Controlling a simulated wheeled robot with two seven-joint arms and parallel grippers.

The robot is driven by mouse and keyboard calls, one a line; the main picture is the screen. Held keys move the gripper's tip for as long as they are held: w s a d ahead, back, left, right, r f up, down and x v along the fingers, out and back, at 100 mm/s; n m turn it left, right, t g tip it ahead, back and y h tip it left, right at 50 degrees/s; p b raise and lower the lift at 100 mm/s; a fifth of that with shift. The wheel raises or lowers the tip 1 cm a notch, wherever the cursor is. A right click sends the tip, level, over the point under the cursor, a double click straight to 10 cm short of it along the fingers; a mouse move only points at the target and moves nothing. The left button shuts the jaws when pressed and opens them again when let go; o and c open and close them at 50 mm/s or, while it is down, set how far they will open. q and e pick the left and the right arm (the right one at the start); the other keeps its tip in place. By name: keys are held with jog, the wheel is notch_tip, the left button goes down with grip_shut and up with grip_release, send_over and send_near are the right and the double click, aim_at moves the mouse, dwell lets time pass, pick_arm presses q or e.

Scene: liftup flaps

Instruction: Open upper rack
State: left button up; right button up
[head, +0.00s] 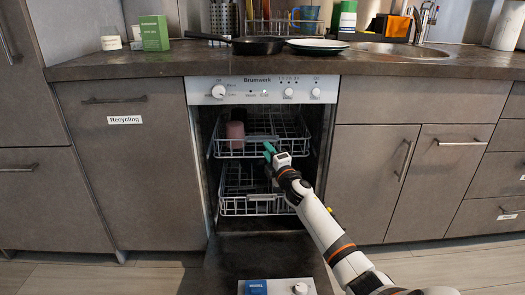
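The dishwasher (262,90) stands with its door (270,262) folded down. Its upper rack (232,153) shows inside the opening, with a pinkish cup (235,134) at its left. My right gripper (268,149) has teal fingertips and reaches in from the lower right. It is at the front edge of the upper rack, right of the middle. The fingers are small here, so I cannot tell whether they touch the rack or are shut on it. The lower rack (245,207) sits below, partly behind my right arm. My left gripper is not in view.
The countertop (400,62) above holds a dark pan (258,45), a plate (318,46), a green box (154,33) and a sink. Closed cabinets flank the dishwasher. A white and blue item (275,287) shows at the bottom by the lowered door.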

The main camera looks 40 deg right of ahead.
aim_at(261, 142)
jog(key=shift+b+x, duration=0.55)
jog(key=shift+x, duration=1.55)
grip_shut()
